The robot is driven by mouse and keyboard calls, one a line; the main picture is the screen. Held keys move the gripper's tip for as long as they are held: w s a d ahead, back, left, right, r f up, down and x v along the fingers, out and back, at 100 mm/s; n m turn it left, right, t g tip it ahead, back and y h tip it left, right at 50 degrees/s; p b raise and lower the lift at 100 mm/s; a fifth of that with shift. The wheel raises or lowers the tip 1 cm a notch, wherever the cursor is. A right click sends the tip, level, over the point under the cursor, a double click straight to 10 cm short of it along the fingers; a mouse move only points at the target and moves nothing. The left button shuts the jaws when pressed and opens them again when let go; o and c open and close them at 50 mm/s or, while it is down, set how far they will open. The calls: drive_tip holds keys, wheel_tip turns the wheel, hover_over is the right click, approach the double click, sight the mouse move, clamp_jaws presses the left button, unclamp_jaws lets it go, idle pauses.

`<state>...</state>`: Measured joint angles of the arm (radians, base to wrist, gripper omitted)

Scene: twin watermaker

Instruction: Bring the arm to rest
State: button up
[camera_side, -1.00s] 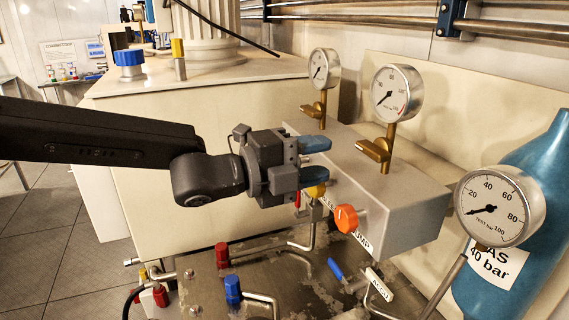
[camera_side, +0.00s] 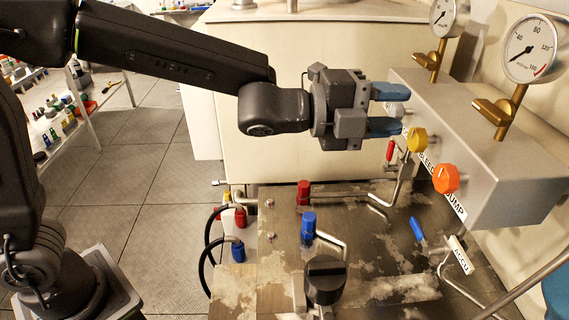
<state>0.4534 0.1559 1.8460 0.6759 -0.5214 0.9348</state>
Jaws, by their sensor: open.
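My gripper (camera_side: 388,109) is at the upper middle, at the end of my dark arm, which reaches in from the left. Its two blue-grey fingers point right and stand apart, with nothing between them. The fingers are in front of the left side of the grey metal block (camera_side: 495,150). I cannot tell whether they touch it. A white knob (camera_side: 394,109) shows just behind the fingers. A yellow knob (camera_side: 417,139) is just right of the lower finger, and an orange knob (camera_side: 446,178) is further right and lower.
Two gauges (camera_side: 530,48) stand on brass valves on the block. Below are red (camera_side: 304,193) and blue (camera_side: 308,226) caps, a black knob (camera_side: 325,279), a blue lever (camera_side: 417,229) and bent pipes on a stained metal plate (camera_side: 385,270). Open floor (camera_side: 120,200) lies to the left.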

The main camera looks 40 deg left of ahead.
drive_tip(key=s+a+f+n+y, duration=0.1)
drive_tip(key=s+a+n+y, duration=0.4)
drive_tip(key=a+n, duration=0.4)
drive_tip(key=s+a+f+n+y, duration=0.2)
drive_tip(key=a+n+y, duration=0.45)
drive_tip(key=a, duration=0.45)
drive_tip(key=s+a+f+n+g, duration=0.3)
drive_tip(key=s+n, duration=0.2)
drive_tip(key=s, duration=0.3)
drive_tip(key=s+a+f+n+g, duration=0.3)
drive_tip(key=s+n, duration=0.3)
drive_tip(key=s, duration=0.2)
drive_tip(key=shift+s+a+f+g+y, duration=0.15)
drive_tip(key=shift+a+f+g+y, duration=0.15)
drive_tip(key=shift+f+g+y, duration=0.25)
